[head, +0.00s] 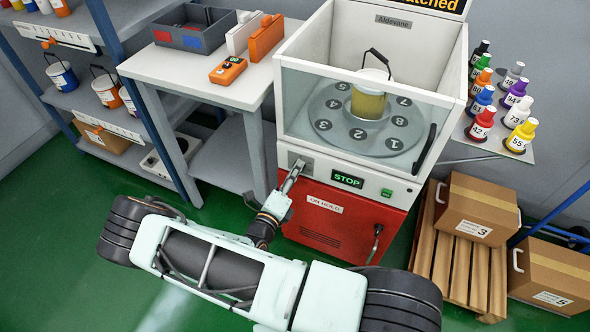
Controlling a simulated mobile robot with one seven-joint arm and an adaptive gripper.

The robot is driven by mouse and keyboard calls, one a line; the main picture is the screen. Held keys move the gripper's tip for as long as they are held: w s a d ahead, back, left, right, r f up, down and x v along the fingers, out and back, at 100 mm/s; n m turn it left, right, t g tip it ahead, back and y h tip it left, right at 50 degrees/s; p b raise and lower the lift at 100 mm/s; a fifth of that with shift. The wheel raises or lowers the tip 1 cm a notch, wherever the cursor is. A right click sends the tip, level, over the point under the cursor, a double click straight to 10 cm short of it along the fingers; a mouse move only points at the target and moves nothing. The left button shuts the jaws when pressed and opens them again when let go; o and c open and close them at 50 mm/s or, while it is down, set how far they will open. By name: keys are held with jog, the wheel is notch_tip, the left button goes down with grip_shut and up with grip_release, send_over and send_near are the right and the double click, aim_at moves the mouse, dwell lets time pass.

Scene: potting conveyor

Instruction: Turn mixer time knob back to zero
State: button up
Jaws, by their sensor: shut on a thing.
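The mixer (405,182) is a white cabinet with a red lower door and a clear window in front of its chamber. My gripper (292,176) is at the left end of its front panel, below the window. It is shut on what appears to be the time knob, which the fingers hide. I cannot read the knob's setting or any scale. To the right on the panel are a green-lit STOP display (347,179) and a small green button (387,193).
A turntable (325,125) with numbered spots holds a yellow-filled pail (368,103) inside the mixer. A white table (190,78) stands left. Green floor is clear at lower left.

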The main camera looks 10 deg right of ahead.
jog(key=n, duration=0.4)
dwell(0.6)
jog(key=o, duration=1.2)
jog(key=shift+c, duration=0.2)
jog(key=shift+s+a, duration=0.1)
jog(key=v, duration=1.1)
jog(key=shift+s+a, duration=0.2)
jog(key=shift+s, duration=0.1)
